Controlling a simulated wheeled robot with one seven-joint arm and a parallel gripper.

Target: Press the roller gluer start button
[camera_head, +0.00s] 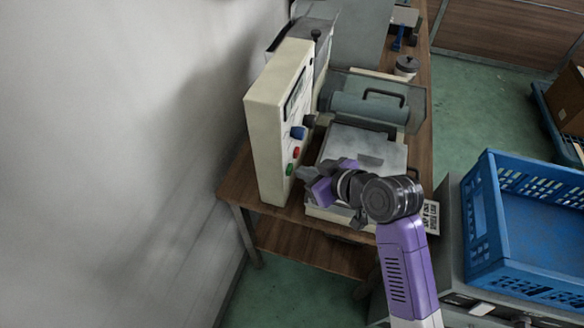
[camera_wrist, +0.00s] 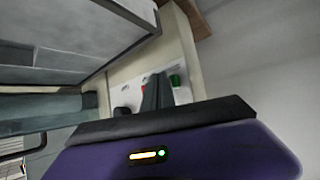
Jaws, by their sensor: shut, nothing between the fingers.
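The roller gluer (camera_head: 358,150) stands on a wooden table, with a cream control panel (camera_head: 270,118) upright on its left side. The panel's face carries a blue knob (camera_head: 298,132), a red button (camera_head: 296,153) and a green button (camera_head: 289,169). My gripper (camera_head: 299,172) is shut and empty, with its tip close to the green button. In the wrist view the shut fingers (camera_wrist: 158,88) point at the panel, and the green button (camera_wrist: 175,80) shows just right of them. The red button is mostly hidden there by the fingers. I cannot tell whether the tip touches the panel.
A blue crate (camera_head: 478,212) stands at the right. The gluer's roller (camera_head: 368,108) and its clear cover with a black handle lie behind my arm. A white jar (camera_head: 407,65) sits further back on the table. A grey wall closes the left side.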

